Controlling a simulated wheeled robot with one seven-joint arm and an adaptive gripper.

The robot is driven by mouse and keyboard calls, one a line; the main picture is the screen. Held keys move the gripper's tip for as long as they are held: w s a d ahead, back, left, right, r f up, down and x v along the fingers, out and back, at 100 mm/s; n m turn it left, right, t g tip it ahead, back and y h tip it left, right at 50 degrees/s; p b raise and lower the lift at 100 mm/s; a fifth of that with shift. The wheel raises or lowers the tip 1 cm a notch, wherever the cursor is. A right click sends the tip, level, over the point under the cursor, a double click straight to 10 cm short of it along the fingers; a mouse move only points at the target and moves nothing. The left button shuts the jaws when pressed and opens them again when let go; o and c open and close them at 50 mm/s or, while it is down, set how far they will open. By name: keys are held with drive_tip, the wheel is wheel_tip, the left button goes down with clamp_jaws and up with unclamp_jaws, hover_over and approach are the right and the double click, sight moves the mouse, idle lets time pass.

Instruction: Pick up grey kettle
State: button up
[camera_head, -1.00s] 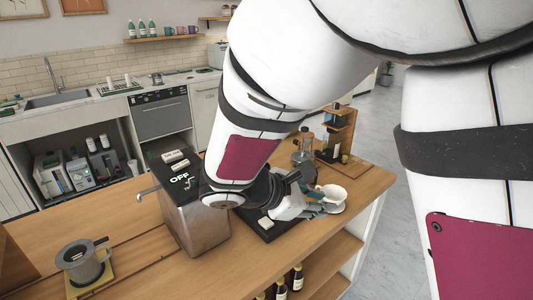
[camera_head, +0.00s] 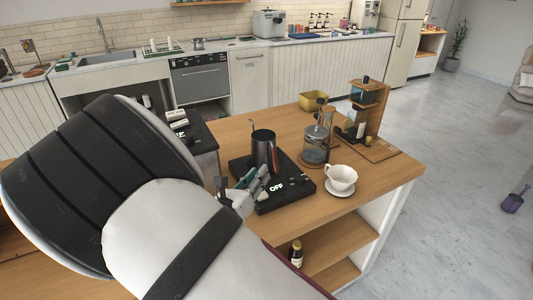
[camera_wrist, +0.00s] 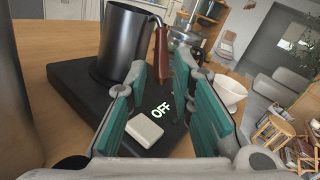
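The dark grey kettle (camera_head: 262,147) with a brown handle stands upright on a black scale-like base (camera_head: 290,190) marked OFF on the wooden counter. In the wrist view the kettle (camera_wrist: 121,42) is at upper left, its brown handle (camera_wrist: 161,50) facing me. My gripper (camera_head: 258,176) is just in front of the kettle's handle side, above the base. In the wrist view my gripper (camera_wrist: 158,72) is open, with teal pads on both sides, empty. The handle appears between and just beyond the fingertips; I cannot tell whether they touch it.
A white cup (camera_head: 341,178) on a saucer, a glass press (camera_head: 317,145) and a wooden stand (camera_head: 367,115) are to the right of the kettle. A metal box machine (camera_head: 203,143) stands to its left. A yellow container (camera_head: 313,100) sits behind.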

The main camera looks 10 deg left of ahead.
sight(273, 156)
drive_tip(key=x, duration=0.9)
drive_tip(key=shift+w+d+p, duration=0.15)
drive_tip(key=shift+p, duration=0.15)
clamp_jaws()
